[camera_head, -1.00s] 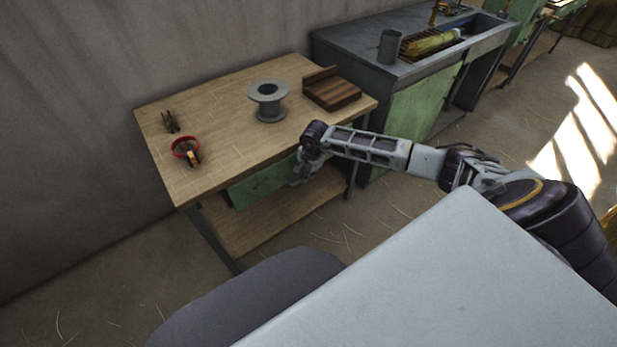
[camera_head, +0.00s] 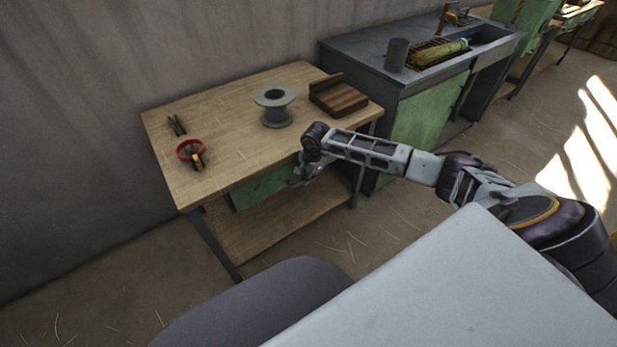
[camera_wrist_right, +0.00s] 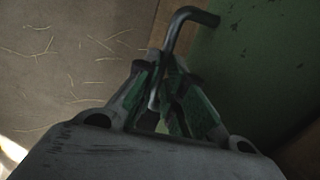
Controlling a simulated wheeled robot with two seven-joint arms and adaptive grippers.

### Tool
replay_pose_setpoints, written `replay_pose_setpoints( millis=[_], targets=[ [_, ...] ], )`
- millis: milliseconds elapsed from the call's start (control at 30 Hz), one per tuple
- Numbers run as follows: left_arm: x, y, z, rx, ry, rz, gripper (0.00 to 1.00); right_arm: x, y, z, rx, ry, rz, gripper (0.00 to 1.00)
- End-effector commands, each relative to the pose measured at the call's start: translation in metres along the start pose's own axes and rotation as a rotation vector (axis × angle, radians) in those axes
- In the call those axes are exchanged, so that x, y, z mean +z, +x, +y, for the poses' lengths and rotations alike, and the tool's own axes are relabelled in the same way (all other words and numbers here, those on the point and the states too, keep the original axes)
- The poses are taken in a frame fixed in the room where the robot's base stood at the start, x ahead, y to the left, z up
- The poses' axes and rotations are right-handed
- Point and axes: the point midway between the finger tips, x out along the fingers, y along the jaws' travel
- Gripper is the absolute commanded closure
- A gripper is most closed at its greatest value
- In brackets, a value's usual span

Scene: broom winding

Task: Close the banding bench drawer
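The banding bench (camera_head: 225,130) has a light wooden top and a lower shelf. Its green drawer (camera_head: 262,187) shows under the front edge of the top, with its right part hidden behind my right gripper (camera_head: 306,172). In the right wrist view the dark bent drawer handle (camera_wrist_right: 181,28) stands out from the green drawer front (camera_wrist_right: 260,60). My right gripper (camera_wrist_right: 158,80) has its green-padded fingers closed around the handle bar. How far the drawer stands out is hard to tell from above. My left gripper is not in view.
On the bench top are a grey spool (camera_head: 273,104), a wooden block (camera_head: 339,97), a red ring-shaped tool (camera_head: 190,151) and small dark pliers (camera_head: 176,124). A grey sink bench (camera_head: 365,60) with green panels stands close on the right. Straw lies on the floor.

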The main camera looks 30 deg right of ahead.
Motion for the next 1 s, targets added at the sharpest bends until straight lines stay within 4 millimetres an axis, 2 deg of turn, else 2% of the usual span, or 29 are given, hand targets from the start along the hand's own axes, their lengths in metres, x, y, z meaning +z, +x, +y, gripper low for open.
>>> replay_pose_setpoints(
  millis=[33, 167, 667, 867, 1000],
  targets=[
    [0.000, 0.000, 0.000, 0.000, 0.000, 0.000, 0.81, -0.002, -0.002, -0.004, -0.012, 0.002, 0.002, 0.83],
    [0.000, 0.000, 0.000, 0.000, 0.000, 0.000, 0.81, -0.001, -0.002, -0.004, -0.010, 0.002, 0.001, 0.68],
    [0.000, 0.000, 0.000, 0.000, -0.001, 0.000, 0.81, -0.001, -0.007, -0.003, -0.007, 0.000, 0.000, 0.68],
    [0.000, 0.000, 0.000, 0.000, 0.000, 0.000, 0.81, -0.001, -0.025, -0.003, -0.008, 0.000, 0.001, 0.68],
    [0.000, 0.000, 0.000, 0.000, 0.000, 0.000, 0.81, -0.001, -0.044, -0.004, -0.010, 0.000, 0.000, 0.68]
  ],
)
